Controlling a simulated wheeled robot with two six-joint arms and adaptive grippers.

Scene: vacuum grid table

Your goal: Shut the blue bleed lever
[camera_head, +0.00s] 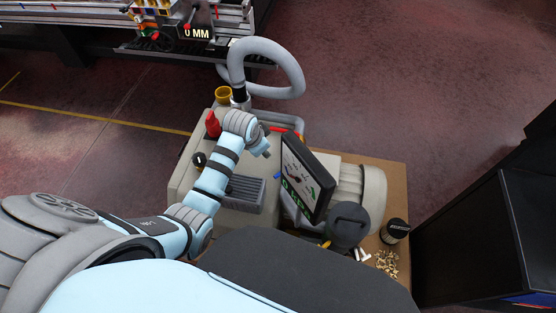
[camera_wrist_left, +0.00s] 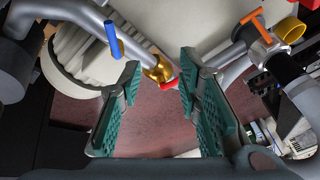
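The blue bleed lever (camera_wrist_left: 113,40) shows at the upper left of the left wrist view, at a slant near a grey pipe. A small bit of blue (camera_head: 277,175) beside the gauge display in the head view may be the same lever. My left gripper (camera_wrist_left: 158,75) is open, with teal pads apart and nothing held. The lever lies outside the fingers, beyond and to the left of the left fingertip, apart from it. In the head view my left gripper (camera_head: 262,143) is over the pump, left of the display. My right gripper is out of view.
A gauge display (camera_head: 307,180) stands close right of the gripper. A thick grey hose (camera_head: 270,50) loops behind. A dark canister (camera_head: 349,224) stands at front right.

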